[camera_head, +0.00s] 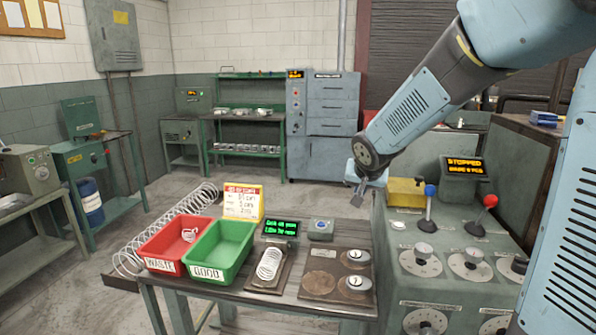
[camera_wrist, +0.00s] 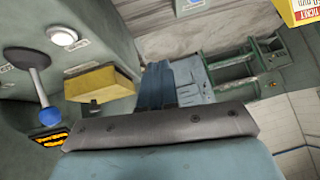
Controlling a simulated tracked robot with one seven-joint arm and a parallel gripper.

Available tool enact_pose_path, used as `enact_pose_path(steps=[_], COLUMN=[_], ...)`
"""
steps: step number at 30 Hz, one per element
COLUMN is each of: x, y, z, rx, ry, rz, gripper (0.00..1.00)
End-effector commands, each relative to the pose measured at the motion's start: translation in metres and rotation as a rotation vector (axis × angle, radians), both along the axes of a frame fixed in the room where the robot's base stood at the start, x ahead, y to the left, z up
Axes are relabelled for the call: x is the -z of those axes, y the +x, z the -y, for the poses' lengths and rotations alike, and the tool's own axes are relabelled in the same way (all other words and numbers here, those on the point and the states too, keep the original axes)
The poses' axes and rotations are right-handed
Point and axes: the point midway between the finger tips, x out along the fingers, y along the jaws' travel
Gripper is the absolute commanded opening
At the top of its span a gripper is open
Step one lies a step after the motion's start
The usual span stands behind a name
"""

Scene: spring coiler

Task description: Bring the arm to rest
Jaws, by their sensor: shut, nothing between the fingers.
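My arm reaches in from the upper right in the head view. My gripper (camera_head: 359,187) hangs above the gap between the bench and the coiler console, near the yellow box. Its fingers are small there and look closed and empty. The coiler console (camera_head: 398,225) stands right of my gripper, with a yellow box (camera_head: 406,192), a blue-knobbed lever (camera_head: 429,205), a red-knobbed lever (camera_head: 484,210) and an orange-lettered display reading STOPPED (camera_head: 465,167).
The bench (camera_head: 240,292) holds a red WASTE bin (camera_head: 165,251) with a spring in it, an empty green GOOD bin (camera_head: 220,249), a spring (camera_head: 269,264) on a scale, a green-lettered display (camera_head: 280,229) and a brown plate (camera_head: 318,284). Open floor lies behind the bench.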

Motion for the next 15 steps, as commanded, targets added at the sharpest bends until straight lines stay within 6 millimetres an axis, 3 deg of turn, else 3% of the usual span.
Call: enact_pose_path(steps=[6, 15], x=[-0.033, -0.061], y=[-0.060, -0.150], z=[0.029, 0.058], rx=[0.006, -0.021], ry=[-0.109, -0.173], rz=[-0.035, -0.106], gripper=[0.00, 0.00])
